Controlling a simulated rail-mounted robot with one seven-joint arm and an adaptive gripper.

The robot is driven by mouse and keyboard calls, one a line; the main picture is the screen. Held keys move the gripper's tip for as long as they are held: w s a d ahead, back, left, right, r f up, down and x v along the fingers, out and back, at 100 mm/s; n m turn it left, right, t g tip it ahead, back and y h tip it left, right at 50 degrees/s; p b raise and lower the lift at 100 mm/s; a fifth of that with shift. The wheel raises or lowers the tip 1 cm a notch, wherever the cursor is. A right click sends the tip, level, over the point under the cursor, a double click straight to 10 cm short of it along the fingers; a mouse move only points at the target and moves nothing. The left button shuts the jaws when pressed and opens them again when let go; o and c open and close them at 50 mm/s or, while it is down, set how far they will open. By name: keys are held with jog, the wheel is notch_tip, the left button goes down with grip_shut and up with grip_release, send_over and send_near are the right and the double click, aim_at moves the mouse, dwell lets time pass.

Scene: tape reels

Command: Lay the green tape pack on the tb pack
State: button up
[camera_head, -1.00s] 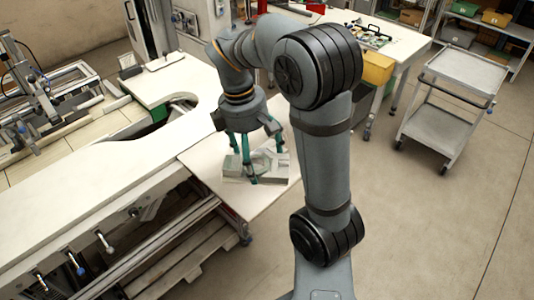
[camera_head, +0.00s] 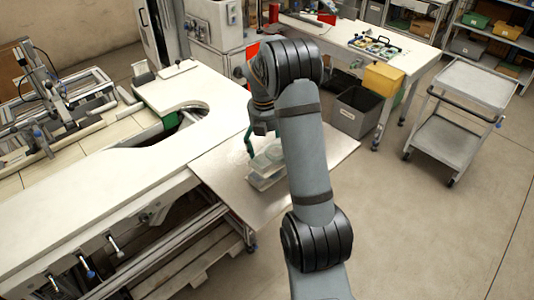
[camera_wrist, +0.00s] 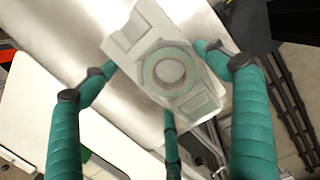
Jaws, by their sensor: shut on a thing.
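In the wrist view, the green tape pack (camera_wrist: 169,72) shows as a pale green plate with a round ring and a brownish core. It overlaps a pale grey stepped block, which looks like the tb pack (camera_wrist: 128,36). Whether they touch is unclear. In the head view the pale green pack (camera_head: 270,153) appears above the grey pack (camera_head: 263,180) on the table. My gripper (camera_wrist: 162,74) has three teal fingers around the green pack and is shut on it; the contact points are not clear. In the head view my arm partly hides it.
The white table (camera_head: 325,150) is bare around the packs. A long white bench (camera_head: 100,190) with a curved cut-out adjoins it on the left.

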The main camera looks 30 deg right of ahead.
aim_at(267, 156)
jog(key=shift+w+a+f+p, duration=0.15)
jog(key=shift+w+f, duration=0.25)
jog(key=shift+w, duration=0.2)
jog(key=shift+w+a+f+p, duration=0.15)
jog(key=shift+w+f, duration=0.2)
jog(key=shift+w, duration=0.2)
jog(key=shift+f+p, duration=0.45)
jog(key=shift+f, duration=1.5)
jog(key=shift+c, duration=0.2)
jog(key=shift+f, duration=0.1)
jog(key=o, duration=1.1)
jog(key=shift+o, duration=0.3)
jog(key=r, duration=0.4)
jog(key=a+r, duration=0.1)
jog(key=r, duration=0.7)
jog(key=shift+s+a+r+b, duration=0.1)
jog(key=shift+s+a+b, duration=0.2)
jog(key=shift+a+b, duration=0.05)
